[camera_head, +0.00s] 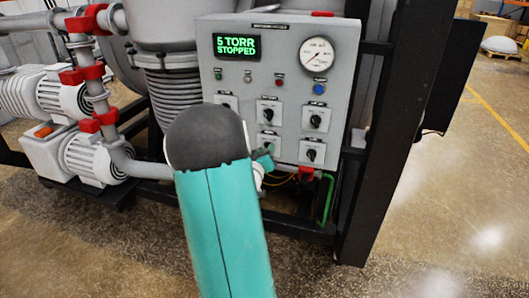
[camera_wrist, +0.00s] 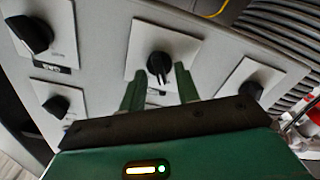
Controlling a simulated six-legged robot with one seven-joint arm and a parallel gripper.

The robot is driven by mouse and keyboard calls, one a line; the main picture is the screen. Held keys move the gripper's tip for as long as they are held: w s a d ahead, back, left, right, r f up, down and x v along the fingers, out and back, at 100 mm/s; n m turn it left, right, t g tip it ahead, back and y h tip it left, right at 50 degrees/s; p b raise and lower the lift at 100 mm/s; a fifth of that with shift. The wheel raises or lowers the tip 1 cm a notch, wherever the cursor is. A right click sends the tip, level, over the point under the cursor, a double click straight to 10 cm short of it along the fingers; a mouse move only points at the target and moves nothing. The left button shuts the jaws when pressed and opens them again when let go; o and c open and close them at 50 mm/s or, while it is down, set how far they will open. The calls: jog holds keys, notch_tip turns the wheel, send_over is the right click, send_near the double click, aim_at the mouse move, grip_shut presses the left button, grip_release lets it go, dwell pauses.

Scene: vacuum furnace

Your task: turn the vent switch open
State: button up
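The grey control panel (camera_head: 240,85) carries several black rotary switches on white plates. In the wrist view, one black switch knob (camera_wrist: 160,64) sits between the two green fingertips of my gripper (camera_wrist: 160,72), its pointer toward the gripper. The fingers stand apart on both sides of it, with small gaps visible; contact cannot be made out. In the head view, my gripper (camera_head: 264,158) is at the panel's lower middle, partly hidden by my arm, just below the lower middle switch (camera_head: 268,143). The labels are too small to read, so which is the vent switch cannot be told.
Neighbouring switches are close by: a lower right one (camera_head: 311,155) and an upper right one (camera_head: 315,121). The display (camera_head: 237,47) reads "5 TORR STOPPED", beside a round gauge (camera_head: 317,54). A black frame post (camera_head: 385,130) stands right. Open floor (camera_head: 450,210) lies beyond.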

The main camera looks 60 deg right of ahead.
grip_shut()
jog(key=shift+m, duration=0.4)
jog(key=m, duration=1.1)
jog(key=shift+s, duration=0.25)
dwell(0.4)
grip_release()
